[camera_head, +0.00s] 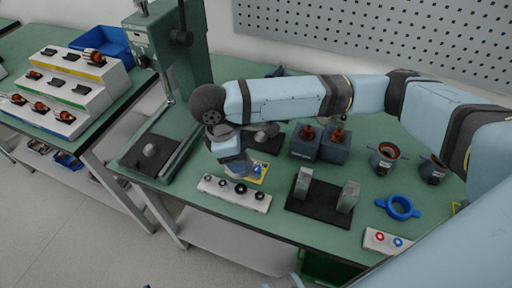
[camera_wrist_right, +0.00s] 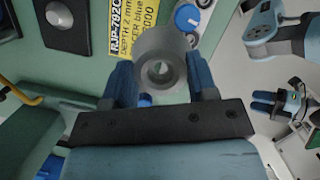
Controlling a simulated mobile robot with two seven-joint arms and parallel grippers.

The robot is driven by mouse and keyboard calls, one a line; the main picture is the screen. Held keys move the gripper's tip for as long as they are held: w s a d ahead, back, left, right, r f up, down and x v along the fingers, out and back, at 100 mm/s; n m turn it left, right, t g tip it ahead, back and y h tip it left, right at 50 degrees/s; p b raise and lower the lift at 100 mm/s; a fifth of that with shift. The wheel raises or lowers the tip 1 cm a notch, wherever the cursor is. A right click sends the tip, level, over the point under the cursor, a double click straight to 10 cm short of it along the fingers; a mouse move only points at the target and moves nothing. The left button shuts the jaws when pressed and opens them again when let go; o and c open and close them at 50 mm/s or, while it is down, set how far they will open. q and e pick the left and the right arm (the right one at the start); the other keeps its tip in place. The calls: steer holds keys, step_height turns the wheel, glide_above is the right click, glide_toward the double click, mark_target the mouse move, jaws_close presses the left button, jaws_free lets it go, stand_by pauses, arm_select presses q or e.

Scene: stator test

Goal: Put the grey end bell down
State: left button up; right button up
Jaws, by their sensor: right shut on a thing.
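In the right wrist view, the grey end bell (camera_wrist_right: 162,62), a short grey cylinder with a round hole, sits between the blue fingers of my right gripper (camera_wrist_right: 160,82). The gripper is shut on it. In the head view, my right gripper (camera_head: 238,172) points down over the green bench, beside a yellow card (camera_head: 263,170). The end bell cannot be made out there. The card with black print (camera_wrist_right: 130,22) lies beyond the end bell in the wrist view. What seems to be my left gripper (camera_wrist_right: 278,103) shows at the right of that view, its jaws unclear.
A white strip (camera_head: 222,190) with several dark round parts lies in front of my right gripper. A black base with two grey uprights (camera_head: 319,209) stands to its right. A press (camera_head: 172,50) stands at left.

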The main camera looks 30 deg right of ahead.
steer(key=shift+a+f+n+b, duration=0.4)
steer(key=shift+f+n, duration=0.35)
steer(key=shift+n, duration=0.15)
steer(key=w+d, duration=0.7)
steer(key=d, duration=0.1)
steer(key=w+d+b, duration=0.1)
steer(key=w+d, duration=0.3)
steer(key=d, duration=0.1)
steer(key=shift+w, duration=0.35)
step_height(320, 180, down, 3)
steer(key=shift+f+b, duration=0.1)
steer(key=shift+b, duration=0.2)
steer(key=shift+f, duration=0.15)
steer(key=shift+f+p, duration=0.1)
steer(key=shift+p, duration=0.2)
steer(key=shift+f+p, duration=0.3)
steer(key=shift+f, duration=0.1)
steer(key=o, duration=1)
